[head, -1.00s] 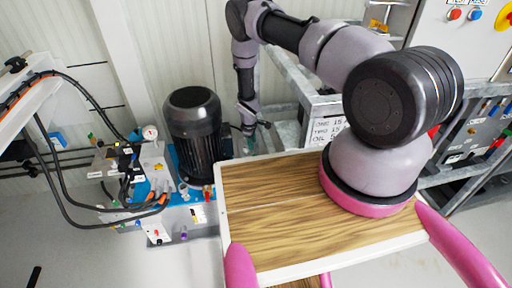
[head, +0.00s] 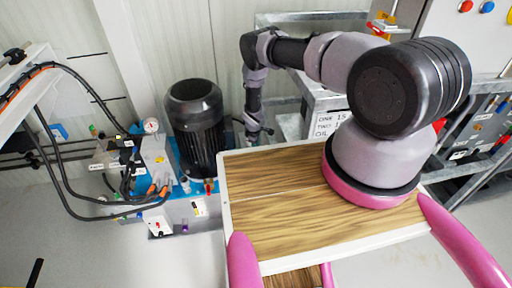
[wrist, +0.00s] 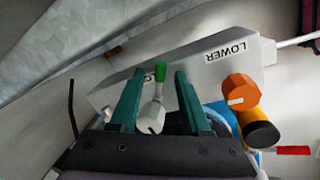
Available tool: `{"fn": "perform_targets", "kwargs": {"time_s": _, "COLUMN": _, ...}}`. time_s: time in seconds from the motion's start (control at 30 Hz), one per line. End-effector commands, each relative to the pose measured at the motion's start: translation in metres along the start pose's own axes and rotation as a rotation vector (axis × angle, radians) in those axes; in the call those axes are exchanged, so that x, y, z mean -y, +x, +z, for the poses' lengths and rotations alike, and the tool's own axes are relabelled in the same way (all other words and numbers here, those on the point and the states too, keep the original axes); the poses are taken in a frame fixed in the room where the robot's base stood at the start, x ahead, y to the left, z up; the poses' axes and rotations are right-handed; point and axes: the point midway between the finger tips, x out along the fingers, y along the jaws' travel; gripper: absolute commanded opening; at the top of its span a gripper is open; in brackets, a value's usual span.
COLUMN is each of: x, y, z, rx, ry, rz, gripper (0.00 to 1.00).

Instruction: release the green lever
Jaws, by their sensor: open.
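The green lever (wrist: 160,72) shows in the wrist view, with a green tip on a pale stem rising from a white round base (wrist: 152,118). My gripper (wrist: 158,76) is open, with one teal finger on each side of the lever. Gaps show between the green tip and both fingers, and I cannot tell their depth relation exactly. In the head view my gripper (head: 253,134) is small, beyond the wooden top and right of the black motor. The lever cannot be made out there.
In the wrist view, a grey housing marked LOWER (wrist: 228,58) lies behind the lever, with an orange knob (wrist: 240,92) to the right. In the head view, the black motor (head: 196,125) stands left of my arm and a metal frame (head: 290,125) stands right.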

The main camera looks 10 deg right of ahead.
Motion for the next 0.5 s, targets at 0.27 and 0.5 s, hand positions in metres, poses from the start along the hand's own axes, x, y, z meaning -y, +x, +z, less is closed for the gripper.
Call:
{"fn": "perform_targets", "kwargs": {"time_s": 0.27, "x": 0.0001, "y": 0.0013, "z": 0.0001, "rx": 0.0, "ry": 0.0, "rz": 0.0, "gripper": 0.43}}
{"fn": "perform_targets", "kwargs": {"time_s": 0.5, "x": 0.0001, "y": 0.0012, "z": 0.0001, "rx": 0.0, "ry": 0.0, "rz": 0.0, "gripper": 0.0}}
